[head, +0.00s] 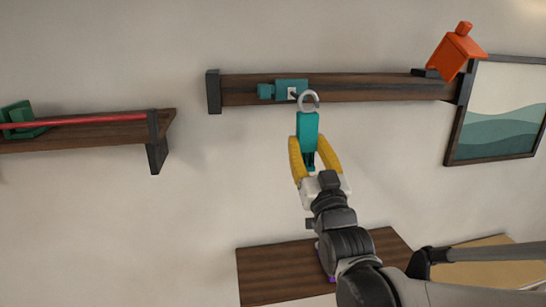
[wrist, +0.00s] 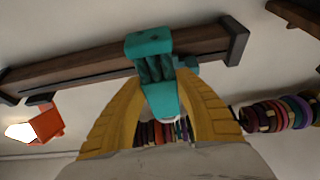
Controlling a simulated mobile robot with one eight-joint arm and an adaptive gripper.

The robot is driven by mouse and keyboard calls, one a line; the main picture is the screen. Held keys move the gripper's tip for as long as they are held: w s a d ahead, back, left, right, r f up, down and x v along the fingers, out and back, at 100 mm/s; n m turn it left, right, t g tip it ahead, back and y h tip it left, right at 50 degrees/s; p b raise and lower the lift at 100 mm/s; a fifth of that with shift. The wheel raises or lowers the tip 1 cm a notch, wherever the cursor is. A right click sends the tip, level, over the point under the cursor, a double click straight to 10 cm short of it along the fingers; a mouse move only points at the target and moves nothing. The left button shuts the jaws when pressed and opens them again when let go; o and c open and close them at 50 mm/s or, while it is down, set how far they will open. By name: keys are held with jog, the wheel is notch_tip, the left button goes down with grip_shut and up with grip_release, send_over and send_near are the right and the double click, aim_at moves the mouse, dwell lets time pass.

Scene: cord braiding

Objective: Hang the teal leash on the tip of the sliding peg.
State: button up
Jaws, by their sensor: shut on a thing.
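The teal leash (head: 307,130) is upright in my gripper (head: 315,155), with a pale grey hook (head: 309,98) at its top. The yellow fingers are shut on its lower part; in the wrist view teal material (wrist: 162,100) shows between them. The sliding peg (head: 291,88) is a teal block with a pale tip, on the dark wooden rail, just left of the hook. The hook's left edge is beside or over the pale tip in the head view; I cannot tell whether they touch. In the wrist view, the peg is mostly hidden.
The rail (head: 390,88) runs along the wall with dark end brackets. An orange house-shaped object (head: 456,52) sits at its right end, near a framed picture (head: 500,112). A left shelf (head: 95,133) holds a red bar. A wooden surface (head: 275,270) lies below.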

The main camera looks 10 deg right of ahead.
jog(key=w+f+b, duration=0.1)
jog(key=w+b, duration=0.2)
jog(key=w, duration=0.7)
jog(key=shift+f, duration=0.2)
dwell(0.6)
dwell(0.6)
jog(key=o, duration=1.3)
